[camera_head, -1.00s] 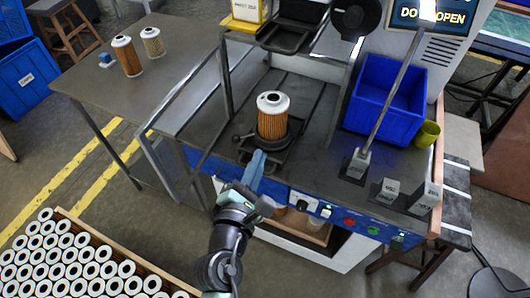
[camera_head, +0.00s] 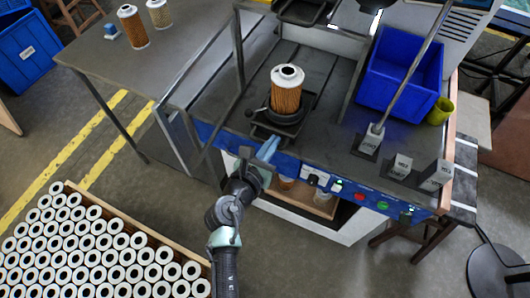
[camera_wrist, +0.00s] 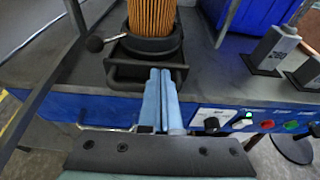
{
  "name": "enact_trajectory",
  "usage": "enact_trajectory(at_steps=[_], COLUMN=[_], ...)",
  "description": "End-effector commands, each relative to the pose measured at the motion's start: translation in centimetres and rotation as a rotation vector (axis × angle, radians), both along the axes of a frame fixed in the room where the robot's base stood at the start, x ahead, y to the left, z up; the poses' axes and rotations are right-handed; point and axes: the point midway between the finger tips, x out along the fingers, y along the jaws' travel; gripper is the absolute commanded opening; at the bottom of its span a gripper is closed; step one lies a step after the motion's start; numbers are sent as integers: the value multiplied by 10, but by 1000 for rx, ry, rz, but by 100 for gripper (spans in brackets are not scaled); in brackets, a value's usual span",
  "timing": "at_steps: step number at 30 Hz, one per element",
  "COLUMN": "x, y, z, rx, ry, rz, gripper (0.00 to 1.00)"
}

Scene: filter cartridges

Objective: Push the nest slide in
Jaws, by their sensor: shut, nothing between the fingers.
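The nest slide (camera_head: 296,105) is a dark tray on the machine's table, with a black handle bar along its front edge. A filter cartridge (camera_head: 286,88), orange pleated with a white top cap, stands upright in its black round nest. In the wrist view the cartridge (camera_wrist: 152,15) is cut off at the top, above the slide's front (camera_wrist: 125,73). My gripper (camera_head: 269,147) is shut and empty, its pale blue fingers at the slide's front. In the wrist view the fingertips (camera_wrist: 162,73) overlap the handle bar; I cannot tell whether they touch it.
A blue bin (camera_head: 400,75) and a yellow-green cup (camera_head: 440,111) stand right of the slide. Grey labelled blocks (camera_head: 401,166) sit near the front right edge, above a panel of buttons (camera_head: 360,197). A metal frame bar (camera_head: 213,80) rises at left. Cartridges fill a crate (camera_head: 95,245) at lower left.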

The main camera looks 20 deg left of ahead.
Motion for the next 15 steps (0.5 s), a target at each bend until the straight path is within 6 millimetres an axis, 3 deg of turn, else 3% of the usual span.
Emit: enact_trajectory(at_steps=[4, 15], x=[9, 10], y=[0, 0], z=[-2, -3], rx=[1, 1], ry=[-1, -1], rz=[1, 1], gripper=[0, 0])
